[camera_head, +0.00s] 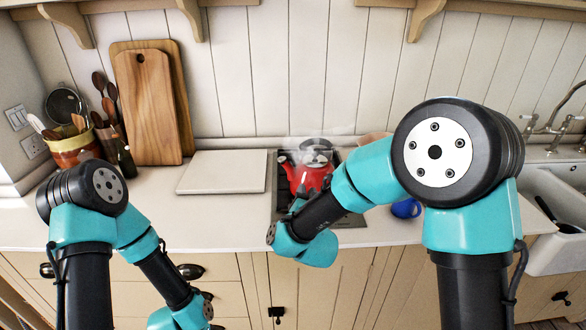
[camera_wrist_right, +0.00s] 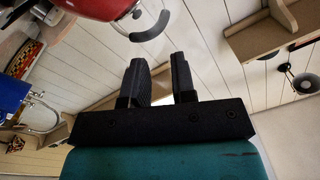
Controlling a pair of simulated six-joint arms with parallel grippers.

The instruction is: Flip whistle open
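The red kettle (camera_head: 308,178) stands on the dark hob behind my right arm, with steam around its dark top. Its spout points left in the head view, and my arm hides its lower part. In the right wrist view the red kettle body (camera_wrist_right: 90,8) is at the top edge. A dark curved lever (camera_wrist_right: 152,30), seemingly the whistle's, sticks out by a metal rim. My right gripper (camera_wrist_right: 160,80) is open and empty, its fingertips just short of the lever, apparently not touching. In the head view my right wrist is in front of the kettle. My left gripper is out of view.
A pale square board (camera_head: 222,172) lies left of the hob (camera_head: 350,218). A blue mug (camera_head: 406,208) stands to the right, partly behind my right arm. Cutting boards (camera_head: 148,105) and a utensil pot (camera_head: 75,148) are at the left; a sink (camera_head: 550,230) is at the right.

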